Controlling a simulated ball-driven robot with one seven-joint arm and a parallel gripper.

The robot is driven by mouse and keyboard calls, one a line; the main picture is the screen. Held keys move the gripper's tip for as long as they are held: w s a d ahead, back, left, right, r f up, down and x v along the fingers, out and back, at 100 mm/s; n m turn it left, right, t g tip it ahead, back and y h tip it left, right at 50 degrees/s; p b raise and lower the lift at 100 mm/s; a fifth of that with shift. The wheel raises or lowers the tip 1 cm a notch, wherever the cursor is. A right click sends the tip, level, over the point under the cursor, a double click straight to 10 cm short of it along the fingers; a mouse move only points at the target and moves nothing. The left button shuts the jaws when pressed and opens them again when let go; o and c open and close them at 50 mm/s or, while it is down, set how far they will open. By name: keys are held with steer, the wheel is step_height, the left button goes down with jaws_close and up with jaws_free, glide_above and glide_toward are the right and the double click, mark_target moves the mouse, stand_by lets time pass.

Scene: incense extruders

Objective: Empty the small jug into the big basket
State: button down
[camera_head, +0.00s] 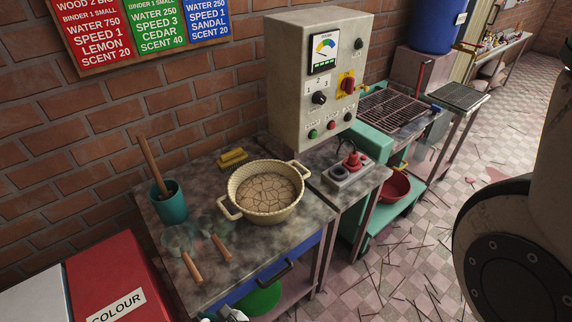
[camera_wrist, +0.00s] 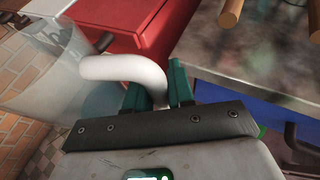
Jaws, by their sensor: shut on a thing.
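The small jug (camera_wrist: 35,85) is a see-through vessel with dark print and a thick white handle (camera_wrist: 125,68), at the left of the wrist view. My gripper (camera_wrist: 158,90) has teal fingers shut on that handle. The jug's contents cannot be made out. In the head view only a small whitish part (camera_head: 232,313) shows at the bottom edge, in front of the table; I cannot tell which part it is. The big basket (camera_head: 262,216) is cream with two loop handles and stands upright on the table, with a brown cracked-looking surface inside. The gripper is apart from it.
On the table (camera_head: 290,228) stand a teal cup (camera_head: 172,207) with a wooden stick, two clear scoops with wooden handles (camera_head: 192,267), and yellow blocks (camera_head: 232,158). A red COLOUR box (camera_head: 105,270) is at left. A grey control box (camera_head: 315,85) rises behind the basket.

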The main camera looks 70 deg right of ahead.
steer(key=shift+w+a+r, duration=0.1)
steer(key=shift+w+r, duration=0.05)
steer(key=shift+r, duration=0.05)
